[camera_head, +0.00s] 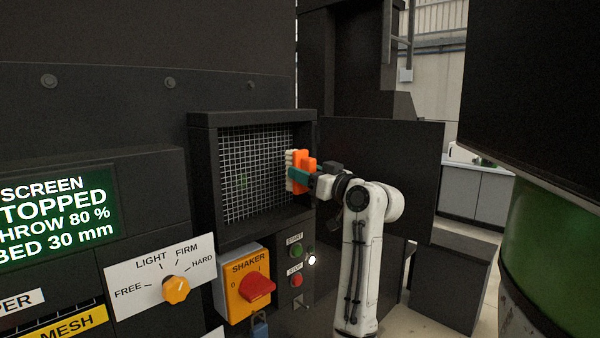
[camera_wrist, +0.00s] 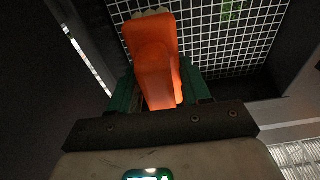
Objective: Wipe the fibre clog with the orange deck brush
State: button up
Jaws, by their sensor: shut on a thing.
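The orange deck brush (camera_head: 305,159) has an orange body and pale bristles that face the wire mesh screen (camera_head: 262,200). My gripper (camera_head: 299,176) is shut on the brush, with its teal fingers on either side of the orange part. The brush (camera_wrist: 152,58) also fills the middle of the wrist view, between the fingers. It is at the right side of the screen; I cannot tell whether the bristles touch the mesh. A faint green fuzzy patch, apparently the fibre clog (camera_head: 241,182), is on the mesh left of the brush. It also shows at the wrist view's top (camera_wrist: 234,10).
A dark raised frame (camera_head: 199,180) surrounds the screen. Below it are a red shaker switch (camera_head: 257,289), a green start button (camera_head: 296,250) and a red stop button (camera_head: 296,280). A display (camera_head: 58,218) reads stopped. An orange knob (camera_head: 176,289) is at lower left.

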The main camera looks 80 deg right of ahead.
jog(key=shift+s, duration=0.1)
jog(key=v, duration=0.3)
jog(key=shift+r, duration=0.2)
dwell(0.3)
jog(key=shift+a, duration=0.1)
dwell(0.3)
jog(key=w+a+f+n+y+b, duration=0.1)
jog(key=w+a+f+n+b, duration=0.1)
jog(key=w+a+n+b, duration=0.6)
jog(key=shift+w+n+p, duration=0.55)
jog(key=shift+w+p, duration=0.1)
jog(key=shift+w, duration=0.7)
jog(key=shift+w+n+p, duration=0.55)
jog(key=shift+w+p, duration=0.1)
jog(key=shift+w, duration=0.7)
jog(key=shift+x, duration=1)
jog(key=shift+d+f, duration=0.1)
